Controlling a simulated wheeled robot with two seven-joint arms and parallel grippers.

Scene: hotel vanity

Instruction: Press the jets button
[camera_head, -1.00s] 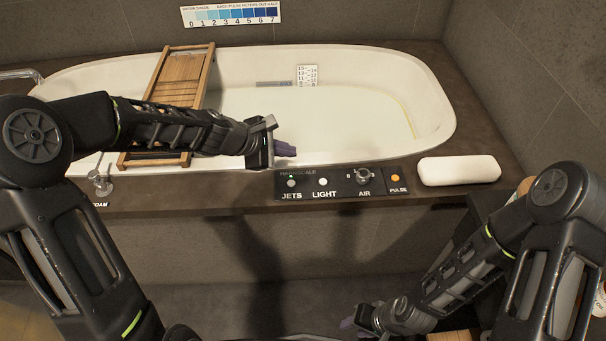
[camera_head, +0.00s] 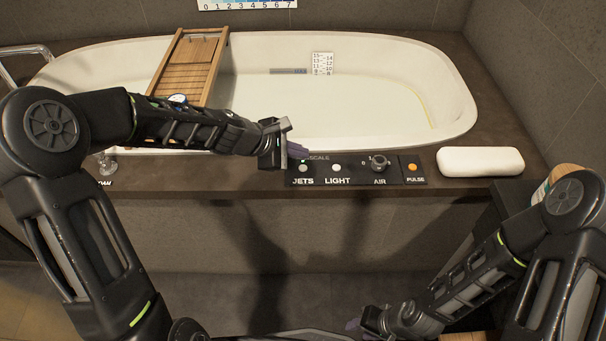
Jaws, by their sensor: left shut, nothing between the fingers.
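The jets button (camera_head: 303,168) is a small pale round button above the word JETS, at the left end of the black control panel (camera_head: 358,180) on the tub's front ledge. A small green spot shows just above it. My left gripper (camera_head: 297,150) is shut and empty, with its purple fingertips just above and behind the button in the picture. I cannot tell whether they touch the panel. The gripper body covers the panel's upper left corner. My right gripper (camera_head: 355,326) is low at the bottom, away from the panel; its jaws are too small to read.
The panel also has a light button (camera_head: 336,167), an air knob (camera_head: 379,162) and an orange pulse button (camera_head: 412,167). A white pillow-like block (camera_head: 480,161) lies to the right. A wooden tray (camera_head: 187,75) spans the white tub (camera_head: 400,60) behind my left arm.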

